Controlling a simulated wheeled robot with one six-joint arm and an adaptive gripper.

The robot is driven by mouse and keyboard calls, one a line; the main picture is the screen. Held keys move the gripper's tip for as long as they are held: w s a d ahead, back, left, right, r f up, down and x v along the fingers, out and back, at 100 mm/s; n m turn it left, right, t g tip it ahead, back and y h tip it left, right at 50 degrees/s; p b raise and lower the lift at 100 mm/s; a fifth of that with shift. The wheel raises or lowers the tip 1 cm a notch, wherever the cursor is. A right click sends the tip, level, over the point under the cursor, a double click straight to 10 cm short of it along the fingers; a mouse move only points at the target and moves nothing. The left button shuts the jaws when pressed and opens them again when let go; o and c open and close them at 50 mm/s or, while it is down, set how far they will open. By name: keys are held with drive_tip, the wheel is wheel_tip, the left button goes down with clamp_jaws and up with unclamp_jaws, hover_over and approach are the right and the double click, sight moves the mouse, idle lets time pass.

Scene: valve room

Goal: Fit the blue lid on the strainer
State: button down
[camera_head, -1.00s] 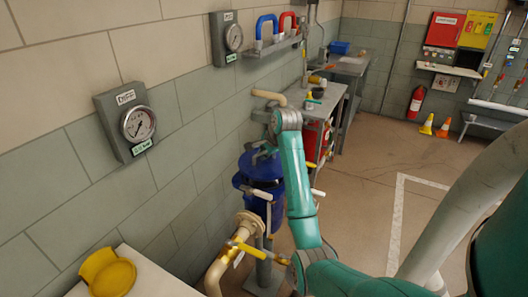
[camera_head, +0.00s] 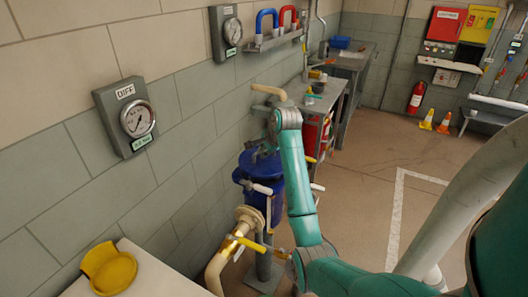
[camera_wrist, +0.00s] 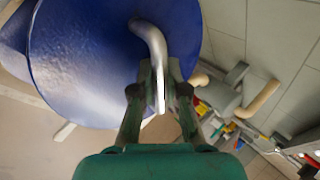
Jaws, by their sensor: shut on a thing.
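The blue lid (camera_wrist: 90,65) fills the upper left of the wrist view, with its bent pale handle (camera_wrist: 150,42) between my fingers. My gripper (camera_wrist: 160,80) is shut on that handle. In the head view my gripper (camera_head: 268,147) is at the top of the blue strainer (camera_head: 266,192), which stands by the wall. The lid (camera_head: 257,165) shows there as a blue disc over the strainer's top, partly hidden by my arm. I cannot tell whether it touches the rim or sits level.
A yellow round part (camera_head: 112,273) lies on a pale tabletop (camera_head: 150,276) at lower left. A pale pipe with a yellow-handled valve (camera_head: 240,240) stands in front of the strainer. Gauges (camera_head: 137,119) hang on the wall. Open floor (camera_head: 365,190) lies to the right.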

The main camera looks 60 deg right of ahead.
sight(264, 159)
drive_tip(key=shift+f, duration=0.7)
drive_tip(key=shift+f, duration=1)
idle(2.0)
idle(0.4)
drive_tip(key=c, duration=0.7)
unclamp_jaws()
drive_tip(key=shift+f, duration=0.1)
drive_tip(key=shift+r, duration=3.55)
